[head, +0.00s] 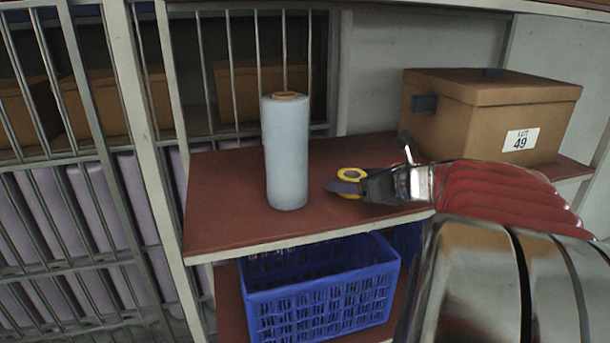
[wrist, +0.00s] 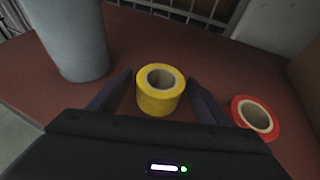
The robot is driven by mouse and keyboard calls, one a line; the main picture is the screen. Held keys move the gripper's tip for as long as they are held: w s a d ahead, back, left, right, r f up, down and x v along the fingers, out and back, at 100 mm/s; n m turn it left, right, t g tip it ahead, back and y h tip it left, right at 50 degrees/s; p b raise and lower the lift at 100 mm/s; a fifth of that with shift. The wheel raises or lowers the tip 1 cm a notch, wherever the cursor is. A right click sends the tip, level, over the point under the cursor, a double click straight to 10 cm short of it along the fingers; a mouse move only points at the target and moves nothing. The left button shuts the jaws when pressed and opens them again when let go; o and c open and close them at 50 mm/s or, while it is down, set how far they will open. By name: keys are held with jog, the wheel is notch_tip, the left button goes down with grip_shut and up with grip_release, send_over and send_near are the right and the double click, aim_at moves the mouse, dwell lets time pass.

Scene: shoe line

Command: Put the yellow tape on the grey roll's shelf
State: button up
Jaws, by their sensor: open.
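The yellow tape (head: 352,174) lies flat on the red-brown shelf (head: 225,205), just right of the upright grey roll (head: 286,150). In the wrist view the yellow tape (wrist: 160,92) sits between the two dark fingers of my gripper (wrist: 160,90), with a gap on each side. My gripper (head: 345,188) is open around the tape in the head view and partly covers it. The grey roll also stands at the left of the wrist view (wrist: 72,38). Tape and roll are on the same shelf board.
A red tape roll (wrist: 255,117) lies to the right of my gripper in the wrist view. A brown box (head: 480,120) labelled 49 stands at the shelf's right. A blue crate (head: 320,295) is below. Metal bars line the back.

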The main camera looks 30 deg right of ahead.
jog(key=shift+r, duration=0.1)
jog(key=v, duration=1.2)
dwell(0.8)
